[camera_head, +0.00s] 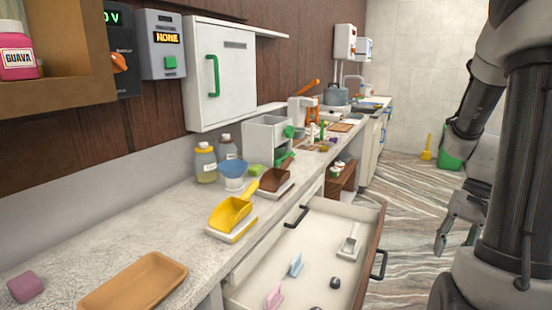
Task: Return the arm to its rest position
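My arm (470,112) stands at the right side of the view, folded beside my dark column. My gripper (456,226) hangs low at the right, over the striped floor and to the right of the open drawer. It is apart from the counter and the drawer. Its fingers point down and look spread, with nothing seen between them. Part of the gripper and wrist is hidden behind my column.
A drawer (262,290) stands open below the counter (120,235), holding a scoop (349,243) and small items. A yellow scoop (232,214), a brown scoop (274,180) and an orange tray (135,284) lie on top.

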